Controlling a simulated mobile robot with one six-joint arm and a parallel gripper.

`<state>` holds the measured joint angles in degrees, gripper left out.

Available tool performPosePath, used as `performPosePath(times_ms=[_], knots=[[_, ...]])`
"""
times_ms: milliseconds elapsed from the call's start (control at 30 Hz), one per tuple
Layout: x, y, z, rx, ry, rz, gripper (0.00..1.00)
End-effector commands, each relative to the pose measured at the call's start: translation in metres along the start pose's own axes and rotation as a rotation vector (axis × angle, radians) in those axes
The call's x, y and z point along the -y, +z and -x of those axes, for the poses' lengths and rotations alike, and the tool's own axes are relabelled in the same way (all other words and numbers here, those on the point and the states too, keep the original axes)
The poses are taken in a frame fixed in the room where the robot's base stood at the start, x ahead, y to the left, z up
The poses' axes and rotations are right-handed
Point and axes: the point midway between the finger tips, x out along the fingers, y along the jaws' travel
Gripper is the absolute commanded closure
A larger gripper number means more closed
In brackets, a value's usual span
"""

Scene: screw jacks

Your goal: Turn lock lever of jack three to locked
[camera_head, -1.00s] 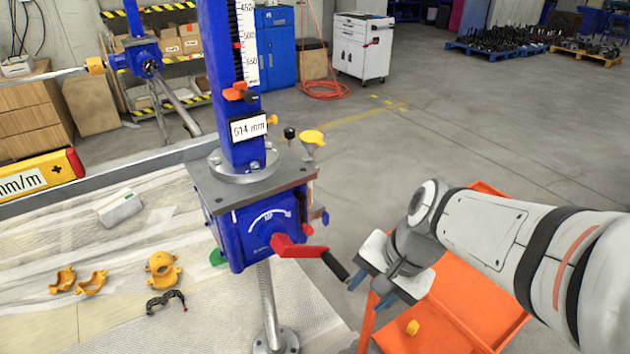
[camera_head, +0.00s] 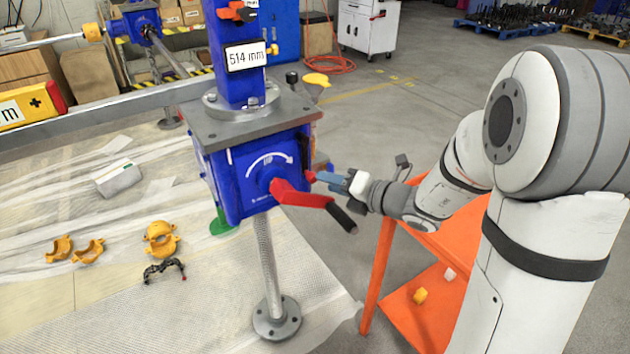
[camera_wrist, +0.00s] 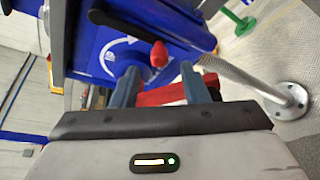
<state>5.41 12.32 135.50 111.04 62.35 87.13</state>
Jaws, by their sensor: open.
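The jack has a blue gearbox (camera_head: 245,180) under a grey plate, with a 514 mm display (camera_head: 245,55) above. A red crank (camera_head: 297,195) with a black grip sticks out of its front; its red arm (camera_wrist: 160,95) also shows in the wrist view. A small red end (camera_head: 309,177) shows at the gearbox's right side. In the wrist view a red rounded knob (camera_wrist: 158,55) stands just ahead of the fingers; I cannot tell for certain that it is the lock lever. My gripper (camera_head: 324,180) is open, its blue fingertips (camera_wrist: 158,78) close to the knob, apparently holding nothing.
A yellow knob (camera_head: 316,80) and black knob (camera_head: 291,77) stand behind the plate. An orange cart (camera_head: 430,300) is below my arm. The jack's post (camera_head: 266,265) stands below the gearbox.

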Motion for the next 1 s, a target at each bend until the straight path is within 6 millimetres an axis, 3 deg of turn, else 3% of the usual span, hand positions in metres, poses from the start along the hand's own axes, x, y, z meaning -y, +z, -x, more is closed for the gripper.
performPosePath(times_ms=[200,400,733,1000], knots=[[0.000,-0.003,-0.037,-0.005,0.003,0.003,0.59],[0.000,-0.001,-0.057,-0.003,0.001,0.004,0.59],[0.000,0.000,-0.060,-0.002,0.000,0.005,0.60],[0.000,0.000,-0.059,-0.001,-0.001,0.005,0.82]])
